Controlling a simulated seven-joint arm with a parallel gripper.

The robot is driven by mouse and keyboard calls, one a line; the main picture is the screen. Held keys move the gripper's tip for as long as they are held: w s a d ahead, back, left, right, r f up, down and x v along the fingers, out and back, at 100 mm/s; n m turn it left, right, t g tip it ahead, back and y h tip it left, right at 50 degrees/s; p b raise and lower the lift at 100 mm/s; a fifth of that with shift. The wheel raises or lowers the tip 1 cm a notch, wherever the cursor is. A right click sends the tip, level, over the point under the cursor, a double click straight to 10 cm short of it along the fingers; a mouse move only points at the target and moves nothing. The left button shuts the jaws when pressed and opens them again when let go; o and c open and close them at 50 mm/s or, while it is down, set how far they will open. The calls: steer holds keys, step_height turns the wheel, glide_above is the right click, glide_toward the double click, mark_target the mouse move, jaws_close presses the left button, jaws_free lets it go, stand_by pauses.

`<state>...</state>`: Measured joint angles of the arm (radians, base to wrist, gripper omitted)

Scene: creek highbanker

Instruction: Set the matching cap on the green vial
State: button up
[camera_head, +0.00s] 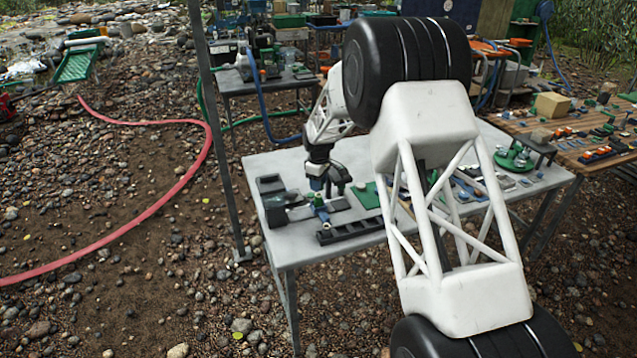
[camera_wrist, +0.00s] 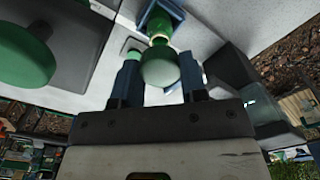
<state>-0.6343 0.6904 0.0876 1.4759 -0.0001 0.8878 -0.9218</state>
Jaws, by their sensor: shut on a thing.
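My gripper (camera_head: 328,187) points down over the left part of the grey table. In the wrist view its two blue-grey fingers (camera_wrist: 160,76) are shut on a round green cap (camera_wrist: 160,69). A green vial (camera_wrist: 162,24) stands in a blue holder (camera_wrist: 178,9) just beyond the cap, with a yellowish band near its top. In the head view the vial (camera_head: 318,201) is small, close beside the fingertips. The cap overlaps the vial's near end in the wrist view, and I cannot tell whether they touch. The cap is not clear in the head view.
A large green disc (camera_wrist: 22,50) lies over a dark block at the wrist view's left. The table (camera_head: 262,162) also bears dark blocks (camera_head: 270,185), a black slotted rack (camera_head: 350,231) and a green mat (camera_head: 366,195). My own arm hides the table's middle.

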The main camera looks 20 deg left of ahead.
mark_target(318, 195)
steer(key=shift+f, duration=2.1)
stand_by(2.3)
steer(key=o, duration=1)
steer(key=shift+c, duration=0.2)
steer(key=shift+r, duration=3.75)
steer(key=shift+d+r, duration=0.1)
